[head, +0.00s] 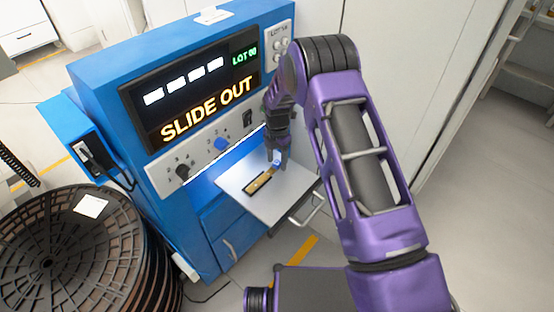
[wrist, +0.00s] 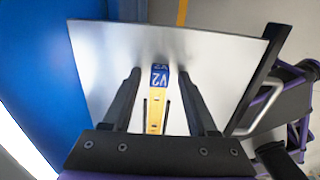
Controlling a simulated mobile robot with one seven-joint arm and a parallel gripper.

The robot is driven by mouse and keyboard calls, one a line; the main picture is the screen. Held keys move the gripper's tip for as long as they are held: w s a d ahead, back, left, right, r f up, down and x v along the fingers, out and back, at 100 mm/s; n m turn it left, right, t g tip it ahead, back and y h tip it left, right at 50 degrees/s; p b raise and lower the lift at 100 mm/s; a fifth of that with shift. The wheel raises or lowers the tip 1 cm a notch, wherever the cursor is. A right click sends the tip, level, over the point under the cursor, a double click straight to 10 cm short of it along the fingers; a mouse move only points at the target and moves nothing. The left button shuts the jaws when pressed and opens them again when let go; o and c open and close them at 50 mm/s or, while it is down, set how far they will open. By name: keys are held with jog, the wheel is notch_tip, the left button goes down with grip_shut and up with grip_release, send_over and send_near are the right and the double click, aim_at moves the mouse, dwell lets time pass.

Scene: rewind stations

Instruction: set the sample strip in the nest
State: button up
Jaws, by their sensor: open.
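The sample strip (wrist: 156,116) is yellow with a blue tab marked V2 at its far end in the wrist view. In the head view the strip (head: 262,181) appears to lie along the small dark nest (head: 246,190) on the pulled-out metal slide. Dark nest edges flank its yellow part in the wrist view. I cannot tell whether it is fully seated. My gripper (wrist: 159,76) is open, with one finger on each side of the blue tab and a gap to both. In the head view my gripper (head: 277,158) is down over the tab end.
The slide (head: 285,205) juts from the blue machine (head: 105,80), whose display (head: 205,110) reads SLIDE OUT and LOT 00. A handle (head: 306,210) is at the slide's front. Stacked dark reels (head: 50,260) stand at left. Bare slide surface surrounds the nest.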

notch_tip(320, 180, up, 12)
jog(key=p, duration=0.1)
jog(key=shift+r, duration=0.1)
dwell(0.5)
